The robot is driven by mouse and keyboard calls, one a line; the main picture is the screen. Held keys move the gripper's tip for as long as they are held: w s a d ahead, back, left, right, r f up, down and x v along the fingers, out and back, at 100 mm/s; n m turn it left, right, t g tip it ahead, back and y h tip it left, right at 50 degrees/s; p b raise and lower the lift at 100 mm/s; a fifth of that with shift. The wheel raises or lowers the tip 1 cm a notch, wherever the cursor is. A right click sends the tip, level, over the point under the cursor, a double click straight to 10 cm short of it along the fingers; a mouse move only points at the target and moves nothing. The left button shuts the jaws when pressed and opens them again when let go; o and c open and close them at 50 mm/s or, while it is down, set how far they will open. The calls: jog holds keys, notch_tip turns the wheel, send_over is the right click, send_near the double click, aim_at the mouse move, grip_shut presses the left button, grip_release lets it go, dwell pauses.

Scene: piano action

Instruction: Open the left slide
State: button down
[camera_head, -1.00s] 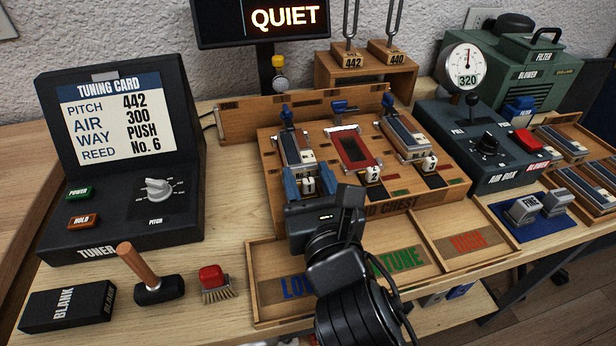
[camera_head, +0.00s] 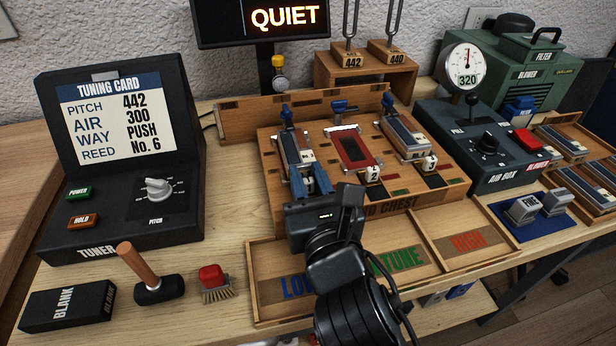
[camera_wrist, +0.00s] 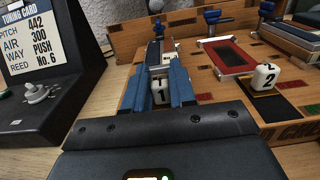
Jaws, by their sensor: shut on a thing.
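The left slide (camera_head: 295,150) lies at the left of the wooden reed chest (camera_head: 340,198), with a blue clamp at its far end. Its white block marked 1 (camera_wrist: 159,94) stands at the slide's near end in the wrist view. My gripper (camera_head: 309,181) reaches over the chest's front edge, its blue fingers shut on this block from either side.
The right slide (camera_head: 405,137) has its own white block (camera_head: 429,162). A wooden tray (camera_head: 252,284) with coloured words lies in front of the chest. The tuner (camera_head: 120,215) stands left, the air box (camera_head: 487,175) right. A hammer (camera_head: 158,290) and a brush (camera_head: 215,288) lie at front left.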

aim_at(308, 185)
jog(key=shift+s, duration=0.1)
jog(key=p+v, duration=0.1)
jog(key=v, duration=0.2)
jog(key=shift+s+d+f+p, duration=0.1)
jog(key=shift+s+d+p, duration=0.05)
jog(key=shift+s+p, duration=0.15)
jog(key=c, duration=1)
grip_release()
jog(key=shift+s, duration=0.15)
jog(key=v, duration=0.7)
jog(key=shift+s+d+b, duration=0.1)
jog(key=shift+s+b, duration=0.2)
